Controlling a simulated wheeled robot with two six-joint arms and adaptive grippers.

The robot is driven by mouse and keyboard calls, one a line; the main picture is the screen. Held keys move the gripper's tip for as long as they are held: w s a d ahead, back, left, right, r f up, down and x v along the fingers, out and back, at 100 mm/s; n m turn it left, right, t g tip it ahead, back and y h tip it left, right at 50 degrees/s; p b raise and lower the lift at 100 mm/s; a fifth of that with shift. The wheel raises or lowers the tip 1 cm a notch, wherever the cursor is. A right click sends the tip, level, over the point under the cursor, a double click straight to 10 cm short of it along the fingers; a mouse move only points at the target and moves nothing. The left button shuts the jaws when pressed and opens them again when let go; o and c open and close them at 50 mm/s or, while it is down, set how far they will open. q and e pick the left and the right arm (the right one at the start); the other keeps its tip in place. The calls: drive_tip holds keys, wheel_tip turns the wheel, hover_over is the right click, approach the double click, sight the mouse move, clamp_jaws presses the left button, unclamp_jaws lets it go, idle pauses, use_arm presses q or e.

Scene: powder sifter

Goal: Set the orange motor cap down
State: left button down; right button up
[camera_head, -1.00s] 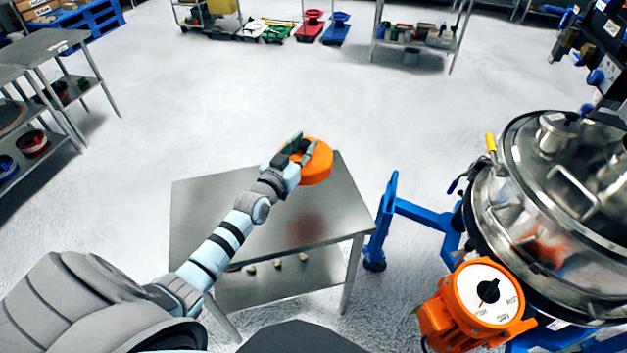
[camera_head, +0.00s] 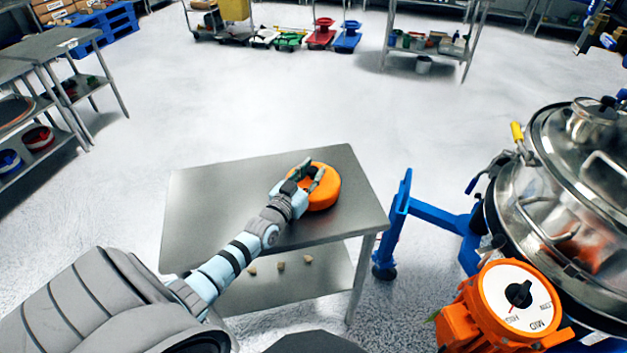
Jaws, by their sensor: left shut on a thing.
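The orange motor cap (camera_head: 325,194) is a round orange piece at the steel table (camera_head: 215,190), over the right half of its top. My left gripper (camera_head: 308,176) is shut on the cap's left side and rim. The cap is at or very close to the tabletop; I cannot tell if it touches. Its left part is hidden by the fingers. The orange motor (camera_head: 510,305), with a white dial face and black knob, sits at the lower right by the sifter. My right gripper is not in view.
The steel sifter (camera_head: 590,190) stands on a blue wheeled frame (camera_head: 430,215) to the right of the table. The tabletop around the cap is clear. Several small pieces (camera_head: 281,265) lie on the lower shelf. Other steel tables (camera_head: 55,45) stand at the far left.

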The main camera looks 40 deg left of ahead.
use_arm(q)
drive_tip(key=shift+r, duration=0.25)
drive_tip(key=shift+f+b, duration=0.4)
drive_tip(key=shift+f, duration=0.2)
drive_tip(key=c, duration=1.3)
unclamp_jaws()
drive_tip(key=shift+r, duration=0.15)
